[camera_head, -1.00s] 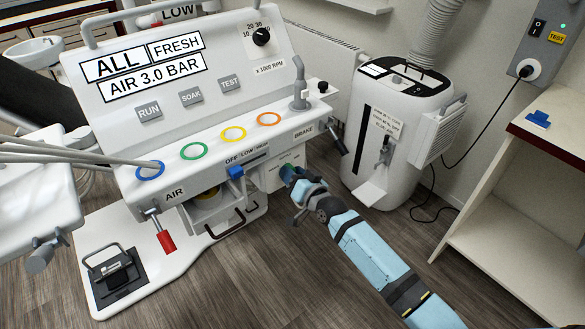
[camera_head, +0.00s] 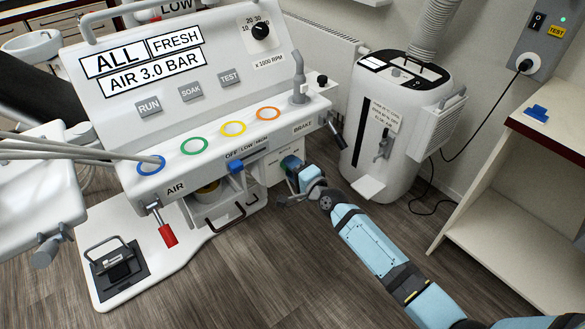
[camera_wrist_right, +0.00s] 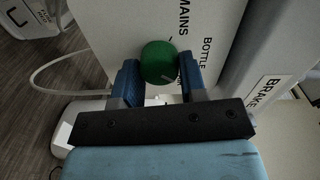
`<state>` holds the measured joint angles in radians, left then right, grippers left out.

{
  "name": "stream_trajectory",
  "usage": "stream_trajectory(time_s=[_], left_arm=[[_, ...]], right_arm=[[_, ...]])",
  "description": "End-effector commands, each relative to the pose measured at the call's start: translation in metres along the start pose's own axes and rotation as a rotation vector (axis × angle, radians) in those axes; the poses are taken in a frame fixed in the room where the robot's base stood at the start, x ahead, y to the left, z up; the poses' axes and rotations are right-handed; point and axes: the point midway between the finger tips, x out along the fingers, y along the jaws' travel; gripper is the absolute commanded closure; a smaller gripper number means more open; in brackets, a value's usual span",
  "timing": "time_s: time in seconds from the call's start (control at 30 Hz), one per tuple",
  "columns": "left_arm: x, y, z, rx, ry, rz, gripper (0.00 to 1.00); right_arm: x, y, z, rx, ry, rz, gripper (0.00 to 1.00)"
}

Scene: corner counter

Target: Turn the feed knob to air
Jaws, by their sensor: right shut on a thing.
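A round green knob (camera_wrist_right: 160,60) sits on a white side panel in the right wrist view, with a small pale mark on its face. In the head view my right gripper (camera_head: 291,166) is at the lower right end of the white console (camera_head: 225,112) and hides the knob. My left gripper is not in view.
A blue slider (camera_head: 236,167) under OFF LOW HIGH and a red-handled lever (camera_head: 167,236) near an AIR label are on the console front. The black BRAKE lever (camera_head: 334,137) hangs close above my right gripper. A white machine (camera_head: 390,125) stands to the right.

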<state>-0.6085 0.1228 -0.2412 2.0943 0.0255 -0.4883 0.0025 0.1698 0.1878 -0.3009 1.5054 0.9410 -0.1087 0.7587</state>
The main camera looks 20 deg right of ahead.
Motion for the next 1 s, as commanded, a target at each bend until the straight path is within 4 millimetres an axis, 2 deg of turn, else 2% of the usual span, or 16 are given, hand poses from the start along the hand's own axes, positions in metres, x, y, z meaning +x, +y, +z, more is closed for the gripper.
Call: stream_trajectory(time_s=[0.2, 0.5, 1.0], left_arm=[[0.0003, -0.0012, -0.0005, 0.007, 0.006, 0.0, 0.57], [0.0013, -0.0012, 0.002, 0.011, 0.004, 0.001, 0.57], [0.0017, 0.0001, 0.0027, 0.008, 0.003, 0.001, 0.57]], right_arm=[[0.0001, 0.001, 0.0001, 0.181, -0.007, -0.002, 0.85], [0.0001, 0.0009, -0.0003, 0.347, -0.012, -0.004, 0.85], [0.0001, 0.0005, -0.0001, 0.416, -0.016, -0.004, 0.85]])
